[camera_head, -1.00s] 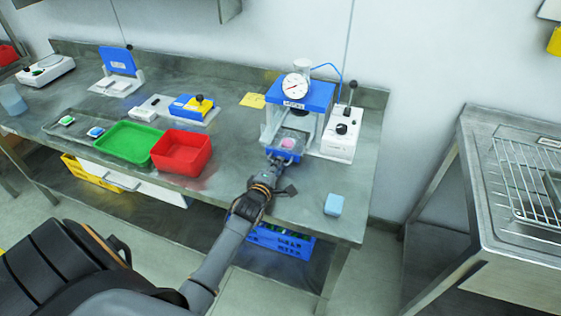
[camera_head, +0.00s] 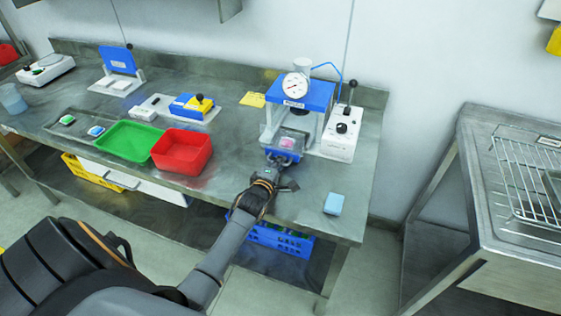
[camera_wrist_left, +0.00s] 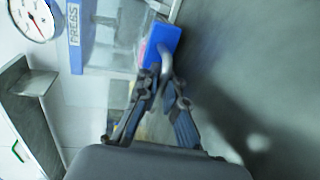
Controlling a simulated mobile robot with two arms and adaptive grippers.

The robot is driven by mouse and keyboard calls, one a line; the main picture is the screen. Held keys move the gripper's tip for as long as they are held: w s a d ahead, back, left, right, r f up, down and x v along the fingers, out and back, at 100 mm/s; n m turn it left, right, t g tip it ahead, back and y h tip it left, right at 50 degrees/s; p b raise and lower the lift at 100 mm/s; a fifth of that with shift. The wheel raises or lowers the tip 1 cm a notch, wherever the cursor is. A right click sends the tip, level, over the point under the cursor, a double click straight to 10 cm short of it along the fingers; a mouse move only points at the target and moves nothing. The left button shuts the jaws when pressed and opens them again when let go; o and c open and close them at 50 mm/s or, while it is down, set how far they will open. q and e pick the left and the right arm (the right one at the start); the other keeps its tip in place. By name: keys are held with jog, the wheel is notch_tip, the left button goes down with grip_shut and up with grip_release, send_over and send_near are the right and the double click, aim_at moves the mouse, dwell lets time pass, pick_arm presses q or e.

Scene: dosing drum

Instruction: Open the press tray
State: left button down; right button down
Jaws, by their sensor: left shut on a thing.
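The press (camera_head: 300,95) stands at the right part of the steel bench, with a blue top, a round gauge and white legs. Its tray (camera_head: 285,156) has a blue front with a grey handle (camera_wrist_left: 166,62) and sits low at the front of the press. A pink item (camera_head: 288,142) shows behind the blue front under a clear cover. My left gripper (camera_head: 277,164) reaches in from the front and is shut on the tray handle; its fingers (camera_wrist_left: 163,92) are around the handle in the left wrist view. My right gripper is not in view.
A white control box (camera_head: 342,135) with a lever stands right of the press. A light blue block (camera_head: 333,204) lies near the bench's front right. Red (camera_head: 181,152) and green (camera_head: 127,141) trays are to the left. The bench front before the press is otherwise clear.

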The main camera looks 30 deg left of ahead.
pick_arm(q)
jog(key=v, duration=0.1)
jog(key=p+v, duration=0.1)
jog(key=v, duration=0.1)
jog(key=p+v, duration=0.1)
jog(key=shift+s+f, duration=0.3)
jog(key=shift+s+d, duration=0.1)
jog(key=shift+f, duration=0.1)
jog(key=c, duration=1.8)
grip_release()
jog(key=shift+s, duration=0.1)
jog(key=v, duration=1.1)
jog(key=shift+s+d+r, duration=0.1)
jog(key=shift+s+r, duration=0.1)
jog(key=shift+s, duration=0.1)
